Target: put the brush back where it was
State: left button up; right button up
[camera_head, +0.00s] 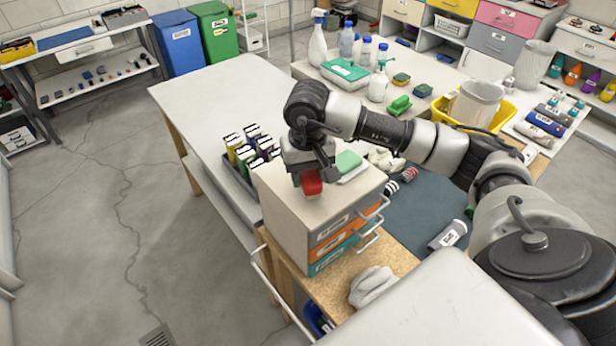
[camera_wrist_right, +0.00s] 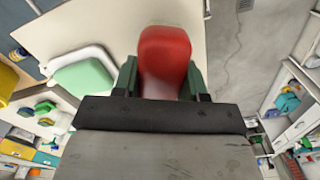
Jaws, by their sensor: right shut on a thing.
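My right gripper (camera_head: 309,172) is shut on a red block-like thing, which I take to be the brush (camera_head: 311,183). It is over the top of a small drawer cabinet (camera_head: 280,190) with grey, orange and teal drawer fronts. In the right wrist view the rounded red brush (camera_wrist_right: 165,55) sits between the two fingers of the right gripper (camera_wrist_right: 160,78). Its bristles do not show, and I cannot tell whether it touches the cabinet top. My left gripper is not in view.
A green-and-white pad or box (camera_head: 348,164) lies on the cabinet top beside the gripper. Several dark boxes with white labels (camera_head: 250,150) stand left of the cabinet. A crumpled white cloth (camera_head: 372,287) lies in front. The white table (camera_head: 225,95) behind is largely clear.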

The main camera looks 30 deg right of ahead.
aim_at(308, 184)
notch_tip(308, 184, down, 2)
jog(key=shift+f+p, duration=0.1)
jog(key=shift+p, duration=0.4)
jog(key=shift+f, duration=0.35)
jog(key=shift+f, duration=0.2)
jog(key=o, duration=0.8)
jog(key=shift+o, duration=0.2)
jog(key=shift+r, duration=0.15)
